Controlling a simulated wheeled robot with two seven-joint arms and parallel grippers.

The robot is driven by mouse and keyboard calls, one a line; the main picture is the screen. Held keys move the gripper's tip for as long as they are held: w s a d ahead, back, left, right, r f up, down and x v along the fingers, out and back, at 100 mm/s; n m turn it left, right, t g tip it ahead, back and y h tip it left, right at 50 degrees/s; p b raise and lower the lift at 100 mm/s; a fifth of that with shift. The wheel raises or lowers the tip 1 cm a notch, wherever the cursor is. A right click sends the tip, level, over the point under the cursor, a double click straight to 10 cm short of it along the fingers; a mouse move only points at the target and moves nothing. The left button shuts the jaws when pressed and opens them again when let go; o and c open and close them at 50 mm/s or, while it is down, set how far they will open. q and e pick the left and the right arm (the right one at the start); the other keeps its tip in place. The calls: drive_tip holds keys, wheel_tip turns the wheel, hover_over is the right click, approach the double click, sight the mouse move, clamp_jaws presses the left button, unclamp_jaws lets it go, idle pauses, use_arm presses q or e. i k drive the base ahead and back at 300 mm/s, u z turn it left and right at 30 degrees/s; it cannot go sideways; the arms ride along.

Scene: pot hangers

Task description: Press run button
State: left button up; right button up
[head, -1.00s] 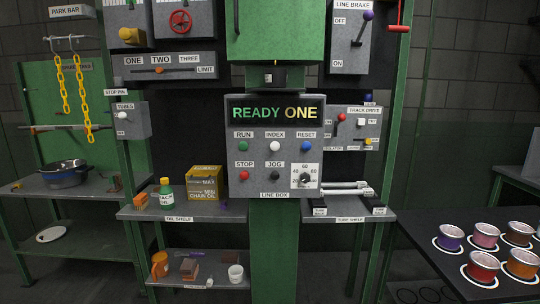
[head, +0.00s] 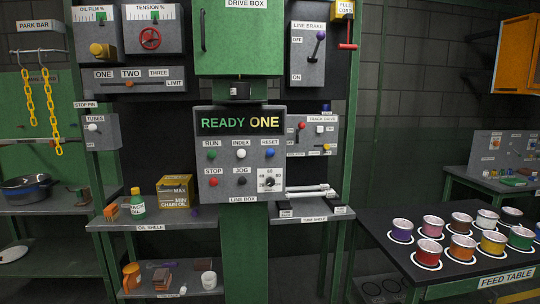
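The grey line box (head: 207,188) stands at the middle of the head view on a green column, below the green drive box (head: 248,45). Its dark display (head: 240,123) reads "READY ONE". The green run button (head: 211,154) is at the left of the upper button row, under the RUN label. The white index button (head: 241,154) and blue reset button (head: 270,154) are to its right. The red stop button (head: 213,182) is below it, with a dark jog button (head: 241,181) and a dial (head: 269,182) beside it. Neither of my grippers is in view.
The oil shelf (head: 150,226), with a bottle and chain oil box, is at lower left. The tube shelf (head: 310,213) holds white tubes at lower right. The feed table (head: 400,270) with several colored pots is at right. The space before the line box looks clear.

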sight(212, 154)
drive_tip(key=z, duration=0.75)
drive_tip(key=i, duration=0.85)
drive_tip(key=u, duration=1.55)
